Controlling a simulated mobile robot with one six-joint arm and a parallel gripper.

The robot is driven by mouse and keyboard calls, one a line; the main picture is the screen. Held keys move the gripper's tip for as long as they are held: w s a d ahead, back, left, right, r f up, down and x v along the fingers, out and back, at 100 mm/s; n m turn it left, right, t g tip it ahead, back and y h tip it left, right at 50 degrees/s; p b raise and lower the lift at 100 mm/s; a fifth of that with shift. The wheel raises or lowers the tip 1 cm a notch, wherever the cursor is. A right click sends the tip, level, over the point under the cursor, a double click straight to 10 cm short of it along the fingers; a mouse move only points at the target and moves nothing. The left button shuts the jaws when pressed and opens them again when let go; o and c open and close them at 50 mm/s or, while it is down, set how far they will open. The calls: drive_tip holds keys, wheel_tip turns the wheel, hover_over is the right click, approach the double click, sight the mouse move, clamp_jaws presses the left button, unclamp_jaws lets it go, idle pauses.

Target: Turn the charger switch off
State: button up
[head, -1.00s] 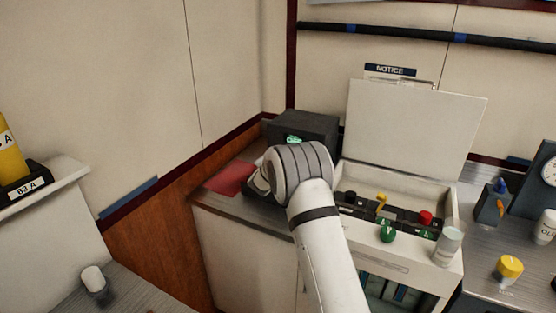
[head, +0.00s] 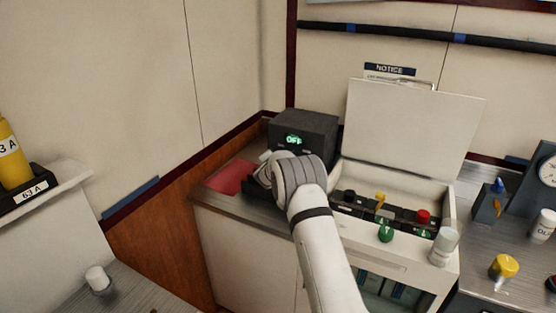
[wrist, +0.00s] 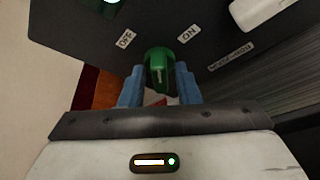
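The charger is a dark box (head: 303,130) on the counter at the back corner. Its green display (head: 293,140) reads OFF. In the wrist view, its green knob (wrist: 158,68) sits on the dark panel below an OFF label (wrist: 125,38) at left and an ON label (wrist: 188,33) at right. My gripper (wrist: 159,80) has its blue fingers apart, one on each side of the knob; contact is hard to judge. In the head view my wrist hides the knob and the fingers.
An open-lidded white breaker box (head: 440,200) with several coloured knobs stands right of my arm. A red sheet (head: 232,177) lies left of the charger. A white bottle (head: 445,246) and a yellow-capped item (head: 504,266) are farther right.

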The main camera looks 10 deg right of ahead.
drive_tip(key=shift+r, duration=0.1)
clamp_jaws()
drive_tip(key=shift+r+p, duration=0.1)
drive_tip(key=shift+p, duration=0.2)
drive_tip(key=n+g+h+p, duration=0.1)
drive_tip(key=n+p, duration=0.1)
drive_tip(key=n+g+h+p, duration=0.1)
drive_tip(key=n+p, duration=0.3)
drive_tip(key=shift+w+a+r+g+h, duration=0.15)
drive_tip(key=shift+w+a+g+h, duration=0.1)
drive_tip(key=shift+g+h, duration=0.15)
idle(0.4)
drive_tip(key=shift+o, duration=1.7)
unclamp_jaws()
